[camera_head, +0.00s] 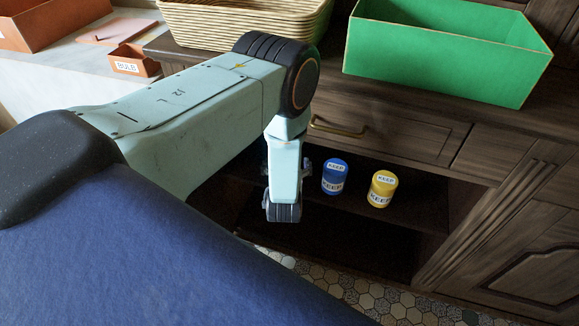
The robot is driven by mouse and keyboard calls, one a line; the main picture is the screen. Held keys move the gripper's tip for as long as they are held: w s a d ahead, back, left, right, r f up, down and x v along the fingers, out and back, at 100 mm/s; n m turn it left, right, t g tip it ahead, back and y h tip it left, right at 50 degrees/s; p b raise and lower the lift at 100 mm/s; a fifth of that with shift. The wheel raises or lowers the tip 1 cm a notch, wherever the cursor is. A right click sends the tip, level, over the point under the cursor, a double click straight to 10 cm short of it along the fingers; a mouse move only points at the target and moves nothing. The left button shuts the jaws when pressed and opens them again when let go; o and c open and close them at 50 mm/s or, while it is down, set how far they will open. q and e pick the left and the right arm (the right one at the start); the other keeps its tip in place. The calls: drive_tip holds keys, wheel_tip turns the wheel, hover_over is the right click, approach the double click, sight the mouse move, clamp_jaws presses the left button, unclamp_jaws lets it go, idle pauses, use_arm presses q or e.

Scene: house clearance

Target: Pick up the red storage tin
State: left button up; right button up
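No red storage tin shows in this view; my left arm covers part of the open cabinet. A blue tin (335,177) and a yellow tin (381,189), both labelled KEEP, stand upright side by side on the cabinet's dark shelf (415,213). My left arm comes in from the left and bends down at the cabinet opening. The end of its wrist, at my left gripper (283,208), is left of the blue tin and apart from it. Its fingers cannot be made out, so open or shut is unclear. My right gripper is not in view.
A green box (445,62) and a woven basket (240,25) stand on the cabinet top above the opening. A drawer with a brass handle (338,128) is above the shelf. A small orange box labelled BULB (130,66) is at the upper left. The cabinet's right side (530,225) bounds the opening.

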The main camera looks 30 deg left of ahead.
use_arm(q)
drive_tip(key=x, duration=0.1)
drive_tip(key=b+x, duration=0.1)
drive_tip(key=shift+w+f, duration=0.2)
drive_tip(key=shift+f, duration=0.15)
drive_tip(key=shift+w+a+f, duration=0.1)
drive_tip(key=shift+w+a, duration=0.15)
drive_tip(key=shift+w, duration=0.25)
drive_tip(key=c, duration=1.4)
